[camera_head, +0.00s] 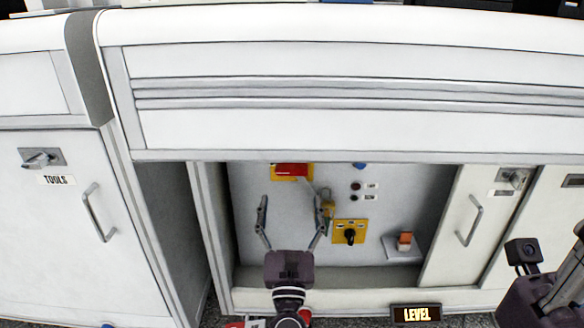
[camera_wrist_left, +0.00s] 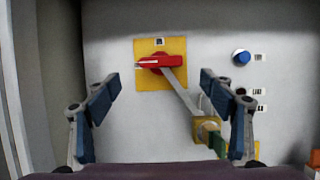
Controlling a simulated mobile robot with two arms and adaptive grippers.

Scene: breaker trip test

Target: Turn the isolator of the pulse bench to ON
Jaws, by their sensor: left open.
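A red rotary handle (camera_wrist_left: 160,62) sits on a yellow plate (camera_wrist_left: 175,83) on the grey panel inside the open bay. It lies about level in the left wrist view; its markings are too small to read. It also shows in the head view (camera_head: 291,170). A grey strip runs from the handle down to a brass-yellow block (camera_wrist_left: 207,127) with a green part. My left gripper (camera_head: 290,208) is open, facing the panel below the red handle. Its fingers (camera_wrist_left: 155,92) stand either side of the handle in the wrist view, apparently apart from it. My right gripper's fingertips are unclear.
A black knob on a yellow plate (camera_head: 338,238) is right of my left gripper. A blue button (camera_wrist_left: 241,57) and small dark buttons are nearby. An orange block (camera_head: 405,238) sits on a small shelf. The bay's left wall (camera_head: 213,220) and top edge bound the opening.

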